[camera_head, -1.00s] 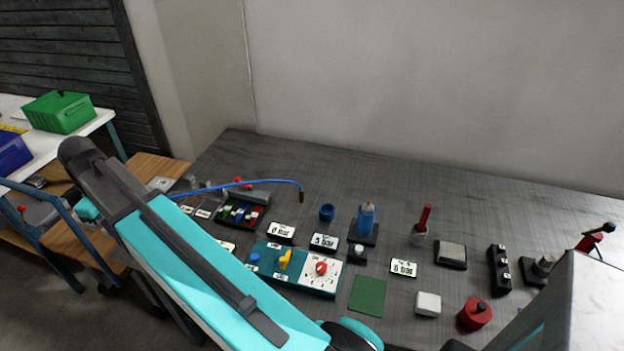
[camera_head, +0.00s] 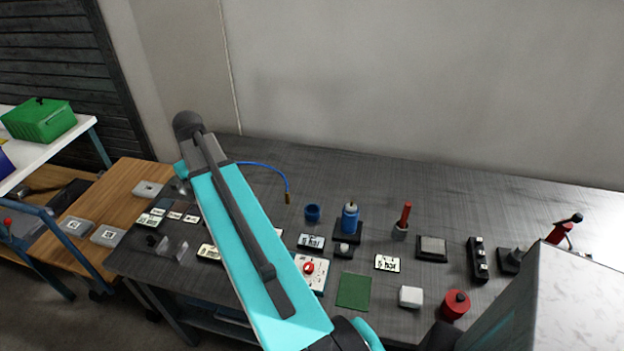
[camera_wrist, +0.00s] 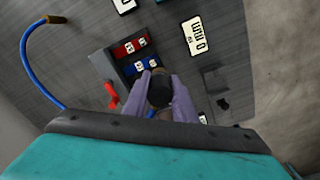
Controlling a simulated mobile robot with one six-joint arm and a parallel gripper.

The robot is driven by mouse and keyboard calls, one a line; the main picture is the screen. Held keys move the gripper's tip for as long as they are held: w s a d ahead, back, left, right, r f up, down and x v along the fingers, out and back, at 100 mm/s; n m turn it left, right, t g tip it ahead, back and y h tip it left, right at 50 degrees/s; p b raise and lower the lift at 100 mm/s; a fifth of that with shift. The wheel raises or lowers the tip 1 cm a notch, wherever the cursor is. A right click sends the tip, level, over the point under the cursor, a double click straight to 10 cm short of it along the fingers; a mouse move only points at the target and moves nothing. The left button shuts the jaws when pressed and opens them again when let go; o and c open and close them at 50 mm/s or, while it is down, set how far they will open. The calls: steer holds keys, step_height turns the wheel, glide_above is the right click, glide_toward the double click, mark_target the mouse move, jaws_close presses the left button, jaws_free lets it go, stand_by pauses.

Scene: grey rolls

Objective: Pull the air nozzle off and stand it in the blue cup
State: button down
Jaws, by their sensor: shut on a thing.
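In the wrist view my gripper (camera_wrist: 160,92) is shut on a dark, round-ended piece, which I take to be the air nozzle (camera_wrist: 159,88). It is seen almost end-on between the two purple-grey fingers, and its lower part is hidden. Whether it is still joined to anything cannot be told. In the head view my arm hides the gripper and the nozzle. The small blue cup (camera_head: 312,213) stands upright on the dark table, to the right of my arm. Its inside is too small to make out.
A blue hose (camera_head: 270,168) with a brass tip arches left of the cup; the wrist view shows it too (camera_wrist: 27,55). A red lever (camera_wrist: 111,92) and tray of red and blue blocks (camera_wrist: 130,54) are near my gripper.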

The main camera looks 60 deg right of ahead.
steer(key=s+d+m+p, duration=0.5)
steer(key=s+d+m, duration=0.4)
steer(key=s+d, duration=1.2)
steer(key=shift+s+f, duration=0.25)
steer(key=shift+s, duration=0.8)
steer(key=shift+f+b, duration=1.4)
steer(key=shift+f, duration=1.45)
steer(key=shift+f+b, duration=0.65)
steer(key=shift+f, duration=1)
steer(key=c, duration=1.4)
jaws_free()
steer(key=shift+r, duration=0.2)
